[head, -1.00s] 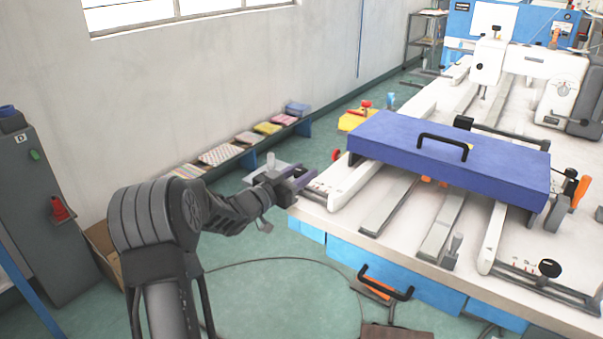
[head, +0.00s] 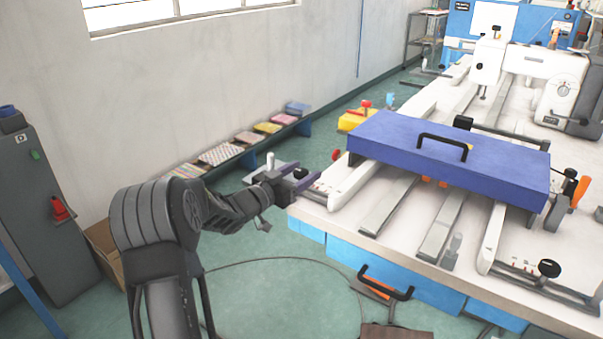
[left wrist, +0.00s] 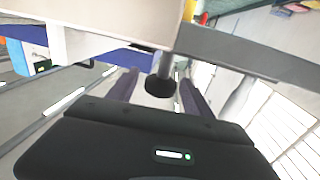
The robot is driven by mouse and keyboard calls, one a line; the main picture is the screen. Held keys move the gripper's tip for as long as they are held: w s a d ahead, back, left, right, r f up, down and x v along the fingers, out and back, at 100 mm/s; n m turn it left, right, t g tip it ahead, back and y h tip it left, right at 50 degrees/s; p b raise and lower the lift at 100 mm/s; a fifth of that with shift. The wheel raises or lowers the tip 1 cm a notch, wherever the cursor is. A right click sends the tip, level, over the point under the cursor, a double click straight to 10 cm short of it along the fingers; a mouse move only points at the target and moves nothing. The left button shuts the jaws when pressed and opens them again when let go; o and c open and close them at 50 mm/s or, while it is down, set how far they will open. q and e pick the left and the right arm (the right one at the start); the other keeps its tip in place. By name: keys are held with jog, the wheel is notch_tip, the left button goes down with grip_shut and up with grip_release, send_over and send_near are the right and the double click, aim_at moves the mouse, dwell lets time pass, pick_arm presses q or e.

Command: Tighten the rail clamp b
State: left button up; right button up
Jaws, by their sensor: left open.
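My left gripper (head: 306,180) is open at the near left corner of the white table, beside the end of a white rail (head: 350,186). In the left wrist view, its two purple fingers (left wrist: 158,88) stand on either side of a round black knob (left wrist: 160,86) on a short stem, with gaps on both sides. I take this knob for rail clamp b, though no label shows. In the head view a dark knob (head: 300,173) shows at the fingers, partly hidden. I see no right gripper.
A blue cover (head: 450,160) with a black handle lies across the rails. Another black knob (head: 549,268) is at the front right. A white sewing machine (head: 555,70) stands at the back.

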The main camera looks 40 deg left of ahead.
aim_at(295, 176)
pick_arm(q)
jog(key=shift+s, duration=0.15)
jog(key=s, duration=0.7)
jog(key=shift+s+a, duration=0.25)
jog(key=shift+a, duration=0.1)
